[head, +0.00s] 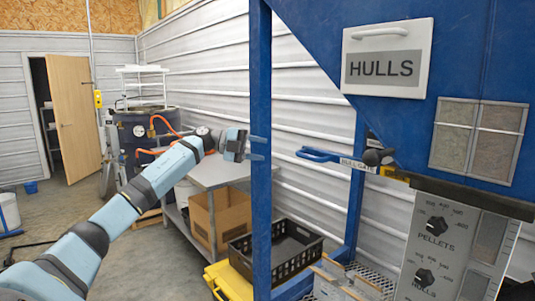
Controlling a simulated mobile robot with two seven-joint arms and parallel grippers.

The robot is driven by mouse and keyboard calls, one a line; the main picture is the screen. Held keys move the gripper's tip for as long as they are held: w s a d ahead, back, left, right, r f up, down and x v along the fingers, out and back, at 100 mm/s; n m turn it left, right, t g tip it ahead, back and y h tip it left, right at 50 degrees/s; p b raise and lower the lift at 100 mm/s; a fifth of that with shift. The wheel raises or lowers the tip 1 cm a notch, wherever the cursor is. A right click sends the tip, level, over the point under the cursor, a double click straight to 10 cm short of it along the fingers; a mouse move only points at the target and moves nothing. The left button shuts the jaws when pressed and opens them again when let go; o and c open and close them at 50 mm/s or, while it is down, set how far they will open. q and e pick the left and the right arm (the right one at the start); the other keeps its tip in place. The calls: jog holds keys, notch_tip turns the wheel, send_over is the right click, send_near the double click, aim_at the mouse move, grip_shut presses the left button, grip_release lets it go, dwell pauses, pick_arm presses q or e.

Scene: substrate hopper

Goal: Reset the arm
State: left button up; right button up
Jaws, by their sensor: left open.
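My left arm (150,185) reaches in from the lower left, up and to the right across the view. My left gripper (261,148) is open, with its two fingers pointing right. The fingers overlap the blue hopper post (261,60) in the picture. I cannot tell whether they touch it. Nothing shows between the fingers. My right gripper is not in view.
The blue hopper (460,45) with its HULLS sign (388,57) fills the upper right. A control panel (455,245) with PELLETS and HULLS knobs stands below it. A grey table (215,173), a black crate (290,250) and a cardboard box (218,212) are behind my arm.

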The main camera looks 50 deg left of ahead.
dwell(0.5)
pick_arm(q)
jog(key=s+d+f+n+t+y+p, duration=0.1)
jog(key=d+f+n+t+p, duration=0.3)
jog(key=d+f, duration=0.85)
jog(key=s+d+f+n+t, duration=0.1)
jog(key=d+f+n+t, duration=0.1)
jog(key=d+f+n, duration=1.05)
jog(key=s+d+f+n+g+y+p, duration=0.1)
jog(key=s+d+f+n+g+y, duration=0.1)
jog(key=s+d+f, duration=0.3)
jog(key=s+d+f+n+g+y+p, duration=0.1)
jog(key=s+d+f+n+y, duration=0.1)
jog(key=s+d+f, duration=0.4)
jog(key=s+d+f+n+g+y+p, duration=0.1)
jog(key=s+d+f, duration=0.5)
jog(key=s+f, duration=0.6)
jog(key=s+n+g+y, duration=0.1)
jog(key=s+n+y, duration=0.1)
jog(key=s, duration=0.3)
jog(key=shift+f+g+y, duration=0.3)
jog(key=shift+y, duration=0.4)
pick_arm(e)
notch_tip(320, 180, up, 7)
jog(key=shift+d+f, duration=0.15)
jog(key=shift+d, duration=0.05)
pick_arm(q)
jog(key=shift+w, duration=0.1)
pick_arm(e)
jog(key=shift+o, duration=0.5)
